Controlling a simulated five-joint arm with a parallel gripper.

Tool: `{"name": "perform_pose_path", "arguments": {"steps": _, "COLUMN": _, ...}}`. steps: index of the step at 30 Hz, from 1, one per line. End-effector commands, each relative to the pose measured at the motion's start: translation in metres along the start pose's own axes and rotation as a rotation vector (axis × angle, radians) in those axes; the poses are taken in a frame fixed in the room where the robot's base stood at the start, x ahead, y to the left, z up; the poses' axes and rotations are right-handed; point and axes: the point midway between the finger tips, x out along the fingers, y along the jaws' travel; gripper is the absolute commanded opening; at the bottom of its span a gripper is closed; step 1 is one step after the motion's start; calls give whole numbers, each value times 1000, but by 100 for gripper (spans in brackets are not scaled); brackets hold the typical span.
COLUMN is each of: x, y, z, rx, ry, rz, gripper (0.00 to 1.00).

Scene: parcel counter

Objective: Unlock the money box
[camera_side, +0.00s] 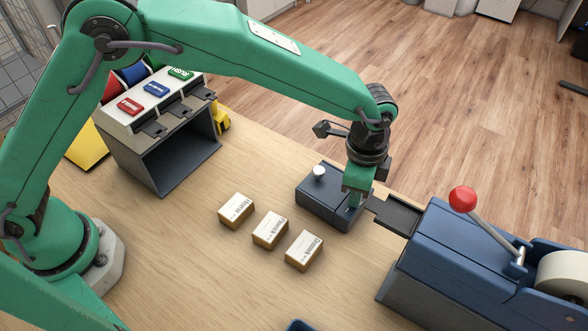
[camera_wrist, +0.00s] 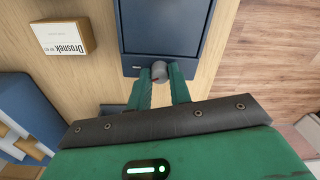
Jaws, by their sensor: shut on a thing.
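The money box is a dark blue box (camera_side: 318,197) on the counter, with a pale round knob (camera_side: 319,172) on its top. In the wrist view the box (camera_wrist: 165,28) fills the upper middle. A grey round knob (camera_wrist: 159,73) sits at the box's near edge there, beside a small light mark. My gripper (camera_side: 353,208) is at the right end of the box, pointing down. In the wrist view its two green fingers (camera_wrist: 160,82) are shut on the grey knob. The fingers hide that knob in the side view, and I cannot tell how far it is turned.
Several small labelled cartons (camera_side: 270,232) lie left and in front of the box; one (camera_wrist: 62,38) shows in the wrist view. A dark plate (camera_side: 398,213) and a blue dispenser with a red-knobbed lever (camera_side: 463,199) stand close right. A sorting rack (camera_side: 165,125) is at the back left.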

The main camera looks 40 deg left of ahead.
Motion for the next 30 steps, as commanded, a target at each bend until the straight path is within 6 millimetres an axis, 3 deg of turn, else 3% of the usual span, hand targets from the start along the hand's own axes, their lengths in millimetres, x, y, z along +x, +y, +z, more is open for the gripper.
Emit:
{"name": "perform_pose_path", "arguments": {"steps": 15, "x": -1, "y": 0, "z": 0, "rx": 435, "ry": 10, "rz": -11, "gripper": 0}}
{"name": "perform_pose_path", "arguments": {"steps": 30, "x": -1, "y": 0, "z": 1, "rx": 557, "ry": 10, "rz": -12, "gripper": 0}}
